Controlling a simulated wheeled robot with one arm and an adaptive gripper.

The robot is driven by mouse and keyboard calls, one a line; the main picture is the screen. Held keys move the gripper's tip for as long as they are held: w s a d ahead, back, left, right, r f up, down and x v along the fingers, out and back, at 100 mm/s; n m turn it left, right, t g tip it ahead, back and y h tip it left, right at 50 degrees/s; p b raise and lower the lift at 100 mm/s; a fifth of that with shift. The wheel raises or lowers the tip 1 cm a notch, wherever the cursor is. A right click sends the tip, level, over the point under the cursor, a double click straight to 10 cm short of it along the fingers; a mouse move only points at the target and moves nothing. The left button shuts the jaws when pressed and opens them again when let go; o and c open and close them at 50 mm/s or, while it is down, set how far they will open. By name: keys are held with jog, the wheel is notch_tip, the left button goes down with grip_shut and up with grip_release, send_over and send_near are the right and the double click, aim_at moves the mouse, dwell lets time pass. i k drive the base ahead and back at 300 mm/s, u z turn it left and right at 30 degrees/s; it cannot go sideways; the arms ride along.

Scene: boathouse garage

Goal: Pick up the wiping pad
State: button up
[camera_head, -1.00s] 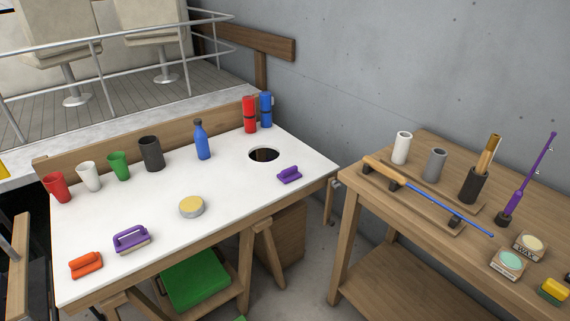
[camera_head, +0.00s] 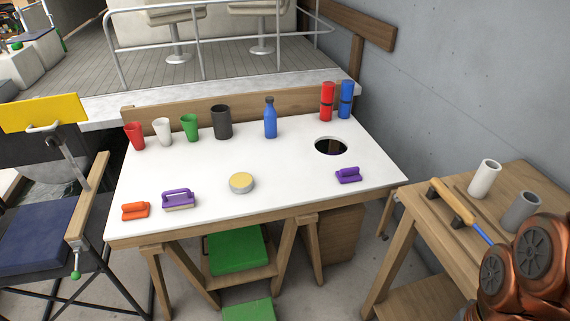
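Three handled items that could be the wiping pad lie on the white-topped table (camera_head: 285,180). An orange handled pad (camera_head: 135,210) lies near the front left corner. A purple handled block with a pale underside (camera_head: 179,200) lies just right of it. A smaller purple handled pad (camera_head: 348,175) lies at the right, in front of the round hole. I cannot tell which one is meant. My gripper is not in view; only copper-coloured links of my arm show at the lower right, apart from this table.
A round yellow-topped tin (camera_head: 241,183) sits mid-table. Cups, a blue bottle (camera_head: 270,118) and red and blue cylinders line the back. A round hole (camera_head: 331,147) opens at right. A wooden table (camera_head: 450,243) stands right, a chair (camera_head: 45,225) left.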

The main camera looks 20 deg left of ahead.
aim_at(352, 173)
jog(key=u, duration=0.75)
jog(key=i, duration=1)
jog(key=u, duration=0.45)
